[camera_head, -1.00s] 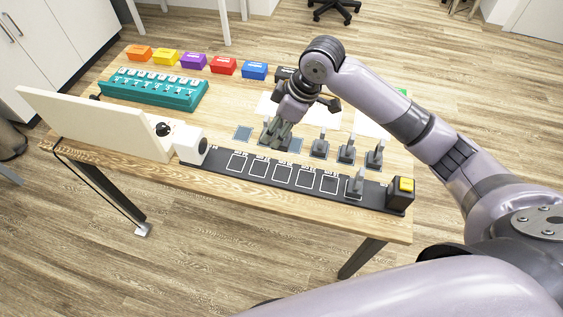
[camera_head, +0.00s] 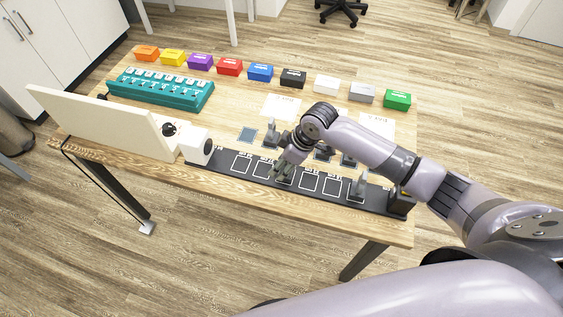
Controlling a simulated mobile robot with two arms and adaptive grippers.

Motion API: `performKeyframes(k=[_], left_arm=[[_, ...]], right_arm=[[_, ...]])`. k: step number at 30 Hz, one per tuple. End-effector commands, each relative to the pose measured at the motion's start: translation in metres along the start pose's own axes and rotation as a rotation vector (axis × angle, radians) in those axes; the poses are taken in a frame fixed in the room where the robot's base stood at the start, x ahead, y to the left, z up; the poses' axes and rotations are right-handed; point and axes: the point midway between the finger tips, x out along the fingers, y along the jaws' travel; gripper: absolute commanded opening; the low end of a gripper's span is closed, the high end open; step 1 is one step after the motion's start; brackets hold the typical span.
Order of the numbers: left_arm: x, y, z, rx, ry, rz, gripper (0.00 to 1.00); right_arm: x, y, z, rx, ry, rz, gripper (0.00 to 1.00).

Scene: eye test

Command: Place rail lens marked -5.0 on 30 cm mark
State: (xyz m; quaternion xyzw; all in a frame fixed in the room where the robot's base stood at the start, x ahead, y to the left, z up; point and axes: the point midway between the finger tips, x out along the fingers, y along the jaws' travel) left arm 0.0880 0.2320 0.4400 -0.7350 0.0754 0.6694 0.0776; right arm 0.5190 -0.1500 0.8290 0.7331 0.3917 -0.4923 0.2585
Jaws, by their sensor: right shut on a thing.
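The black rail (camera_head: 228,171) runs along the front of the table, with a row of white-outlined squares. Its marks are too small to read. My right gripper (camera_head: 281,172) is low over the rail's middle-left squares. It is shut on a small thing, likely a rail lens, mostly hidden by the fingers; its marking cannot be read. One lens holder (camera_head: 360,186) stands on the rail near its right end. Another lens holder (camera_head: 270,134) stands behind the rail, and others (camera_head: 348,160) are partly hidden by my right arm. My left gripper is not in view.
A white box (camera_head: 197,146) and a large cream panel (camera_head: 95,120) are at the rail's left end. A teal rack (camera_head: 160,92) and several coloured boxes (camera_head: 229,66) stand at the back. A blue-grey pad (camera_head: 247,134) is empty.

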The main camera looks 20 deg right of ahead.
Motion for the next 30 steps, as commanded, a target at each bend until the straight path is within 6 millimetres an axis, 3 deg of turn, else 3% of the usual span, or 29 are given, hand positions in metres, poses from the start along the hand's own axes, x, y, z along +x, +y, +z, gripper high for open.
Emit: performKeyframes(k=[7, 8, 16, 25, 30], left_arm=[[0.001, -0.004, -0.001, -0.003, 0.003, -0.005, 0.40], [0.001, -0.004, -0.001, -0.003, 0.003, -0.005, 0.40], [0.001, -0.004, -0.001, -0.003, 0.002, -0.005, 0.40], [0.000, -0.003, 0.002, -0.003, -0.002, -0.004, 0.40], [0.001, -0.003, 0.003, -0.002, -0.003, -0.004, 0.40]], right_arm=[[0.003, 0.000, 0.001, 0.001, 0.000, 0.000, 0.08], [0.002, 0.000, 0.001, 0.000, 0.000, 0.000, 0.42], [0.002, 0.000, 0.001, 0.000, 0.000, -0.001, 0.60], [0.001, 0.000, 0.000, 0.000, 0.000, 0.000, 0.60], [-0.014, 0.001, 0.000, 0.000, 0.001, 0.001, 0.60]])
